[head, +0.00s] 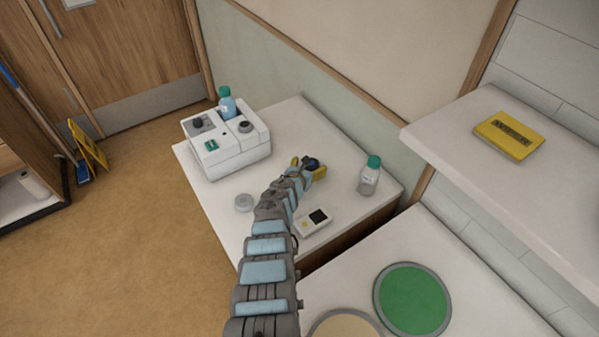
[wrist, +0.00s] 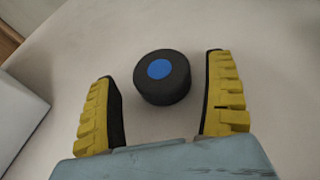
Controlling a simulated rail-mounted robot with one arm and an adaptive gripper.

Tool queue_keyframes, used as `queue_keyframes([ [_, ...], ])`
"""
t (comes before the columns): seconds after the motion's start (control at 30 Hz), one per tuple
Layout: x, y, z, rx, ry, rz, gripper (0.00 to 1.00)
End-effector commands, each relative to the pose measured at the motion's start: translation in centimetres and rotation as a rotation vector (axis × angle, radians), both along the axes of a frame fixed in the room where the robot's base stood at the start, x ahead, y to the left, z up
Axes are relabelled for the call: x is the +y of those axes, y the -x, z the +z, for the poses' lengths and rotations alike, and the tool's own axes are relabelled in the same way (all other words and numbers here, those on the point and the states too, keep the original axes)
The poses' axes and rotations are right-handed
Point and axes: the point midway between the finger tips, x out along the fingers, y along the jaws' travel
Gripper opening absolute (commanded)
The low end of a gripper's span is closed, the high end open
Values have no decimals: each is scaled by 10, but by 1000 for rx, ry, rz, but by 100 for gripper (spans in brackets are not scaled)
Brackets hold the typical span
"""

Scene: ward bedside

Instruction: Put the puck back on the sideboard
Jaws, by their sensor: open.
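The puck (wrist: 163,78) is a short black cylinder with a blue dot on top. In the wrist view it sits on a pale surface, just beyond and between the yellow-padded fingers of my gripper (wrist: 162,103), which are spread apart and empty. In the head view my gripper (head: 310,168) is over the white bedside surface (head: 335,140), and the dark puck (head: 312,164) shows partly at its fingers. I cannot tell from the pictures whether either finger touches the puck. Which surface is the sideboard is not marked.
A white device (head: 228,148) with a teal-capped bottle (head: 227,104) stands left of my gripper. Another teal-capped bottle (head: 369,176) stands to its right. A small grey disc (head: 244,202) and a white meter (head: 312,222) lie nearer. A green round mat (head: 412,299) lies on the front counter.

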Motion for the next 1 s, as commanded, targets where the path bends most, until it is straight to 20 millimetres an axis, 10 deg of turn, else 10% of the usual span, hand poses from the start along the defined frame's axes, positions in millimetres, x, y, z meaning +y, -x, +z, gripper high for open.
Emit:
queue_keyframes([
  [1.0,25,67,36,-3,4,3,85],
])
